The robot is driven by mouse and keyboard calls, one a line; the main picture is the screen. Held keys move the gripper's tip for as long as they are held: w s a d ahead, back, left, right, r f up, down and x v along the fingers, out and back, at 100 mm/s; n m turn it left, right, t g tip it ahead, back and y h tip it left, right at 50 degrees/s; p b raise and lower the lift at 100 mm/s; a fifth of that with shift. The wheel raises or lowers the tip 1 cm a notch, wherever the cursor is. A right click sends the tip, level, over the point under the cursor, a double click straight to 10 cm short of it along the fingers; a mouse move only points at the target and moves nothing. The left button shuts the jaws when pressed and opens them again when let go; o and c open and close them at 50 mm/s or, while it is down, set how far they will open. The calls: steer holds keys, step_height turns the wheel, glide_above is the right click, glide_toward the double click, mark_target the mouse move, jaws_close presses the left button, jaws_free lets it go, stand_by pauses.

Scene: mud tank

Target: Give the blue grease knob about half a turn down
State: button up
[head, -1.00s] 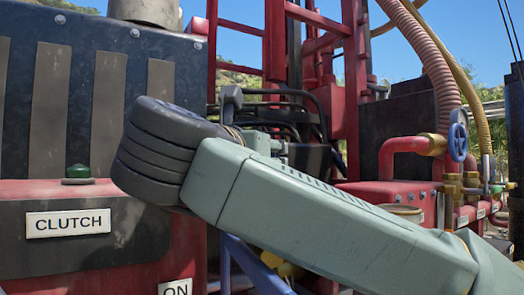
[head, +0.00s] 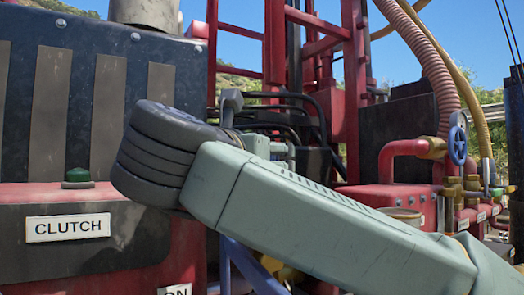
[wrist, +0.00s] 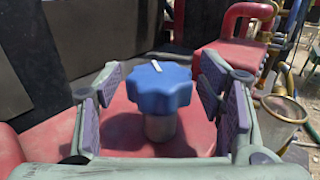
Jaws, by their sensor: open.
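The blue grease knob (wrist: 160,90) is in the wrist view, a lobed blue knob with a white mark on its top, on a short grey metal stem. It stands on a red surface (wrist: 115,125). My gripper (wrist: 162,98) is open, with one padded finger on each side of the knob and a visible gap on both sides. In the head view my arm hides the gripper and I cannot make out the grease knob.
A panel with a CLUTCH label (head: 68,226) and a green button (head: 77,175) stands at left in the head view. Red pipework (head: 400,155) and a blue handwheel (head: 457,145) are at right. An open-topped container (wrist: 285,108) stands right of my gripper in the wrist view.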

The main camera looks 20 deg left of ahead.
step_height(320, 180, up, 10)
steer(key=shift+f, duration=0.1)
stand_by(0.4)
